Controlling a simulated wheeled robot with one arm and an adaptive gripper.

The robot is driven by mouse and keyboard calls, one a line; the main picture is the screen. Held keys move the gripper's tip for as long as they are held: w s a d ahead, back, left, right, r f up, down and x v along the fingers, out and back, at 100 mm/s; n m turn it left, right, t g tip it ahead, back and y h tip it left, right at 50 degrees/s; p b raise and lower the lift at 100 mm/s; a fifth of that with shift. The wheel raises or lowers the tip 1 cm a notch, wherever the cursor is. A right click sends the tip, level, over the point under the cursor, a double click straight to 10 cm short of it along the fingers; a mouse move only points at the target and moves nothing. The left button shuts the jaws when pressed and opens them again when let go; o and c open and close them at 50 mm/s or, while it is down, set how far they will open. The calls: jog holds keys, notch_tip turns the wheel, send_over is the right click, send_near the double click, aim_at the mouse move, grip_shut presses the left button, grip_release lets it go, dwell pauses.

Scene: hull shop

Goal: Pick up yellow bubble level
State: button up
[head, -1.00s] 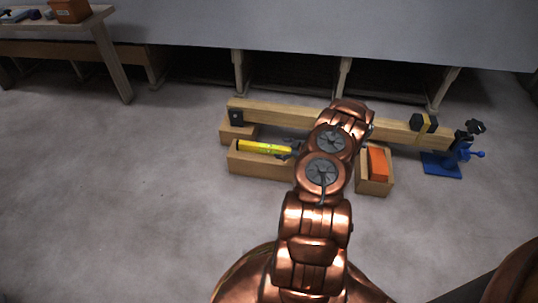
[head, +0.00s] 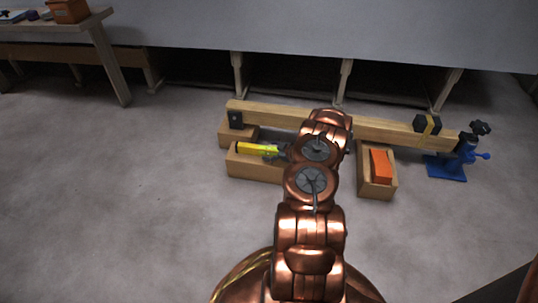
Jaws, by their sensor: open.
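The yellow bubble level (head: 252,149) lies along the top of a wooden block (head: 254,170) on the floor, left of my copper arm. My gripper (head: 276,152) is small and dark in this view, at the right end of the level. It is open. My arm hides part of the gripper and whatever lies behind it. I cannot tell whether the fingers touch the level or stand around it.
A long wooden beam (head: 385,131) runs just behind the level. An orange block (head: 380,166) sits on a wooden block (head: 376,188) at right. A blue clamp stand (head: 446,168) stands at the beam's right end. A table (head: 110,60) is at upper left. The left floor is clear.

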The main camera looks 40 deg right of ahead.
grip_shut()
dwell(0.6)
